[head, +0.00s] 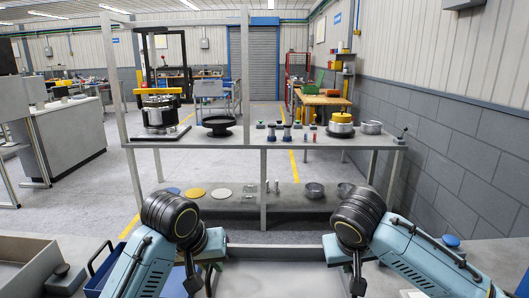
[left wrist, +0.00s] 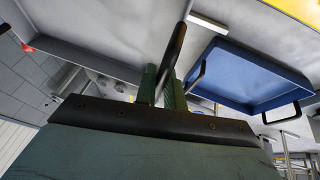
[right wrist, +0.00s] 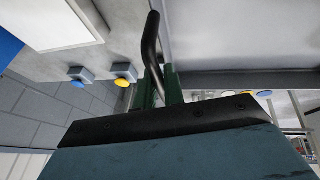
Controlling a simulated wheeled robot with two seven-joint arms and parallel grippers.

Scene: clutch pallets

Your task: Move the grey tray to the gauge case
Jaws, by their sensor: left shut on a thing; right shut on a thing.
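The grey tray (head: 270,281) is at the bottom middle of the head view, cut off by the frame edge. My left gripper (head: 193,284) is at its left side, shut on a black bar handle, which shows in the left wrist view (left wrist: 177,50). My right gripper (head: 357,284) is at its right side, shut on the other black handle, seen in the right wrist view (right wrist: 150,40). The grey tray also shows in the right wrist view (right wrist: 235,35). I cannot tell whether it touches the surface below. I cannot pick out the gauge case with certainty.
A blue tray (left wrist: 250,75) with black handles lies left of the grey tray. A grey open box (head: 25,262) stands further left. A blue button (head: 450,241) sits at right. A white-topped panel (right wrist: 62,20) is near my right gripper. A loaded workbench (head: 230,138) stands ahead.

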